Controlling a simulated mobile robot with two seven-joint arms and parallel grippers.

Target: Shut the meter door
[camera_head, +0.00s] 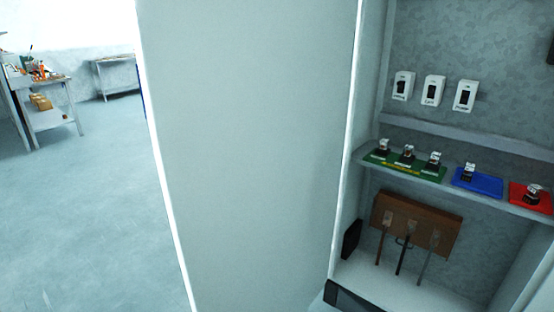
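The meter door (250,150) is a large, plain pale panel that fills the middle of the head view. It stands open, swung out at the left side of a cabinet (520,150). The cabinet's inside shows to the right of the panel. Neither of my grippers is in view, so I cannot see where they are relative to the door. The panel's other face and the floor behind it are hidden.
Inside the cabinet, small devices stand on a green tray (405,168), a blue tray (478,183) and a red tray (531,198). White switch boxes (434,91) hang above; a brown block (417,222) with levers is below. Open floor (85,200) and workbenches (50,118) lie left.

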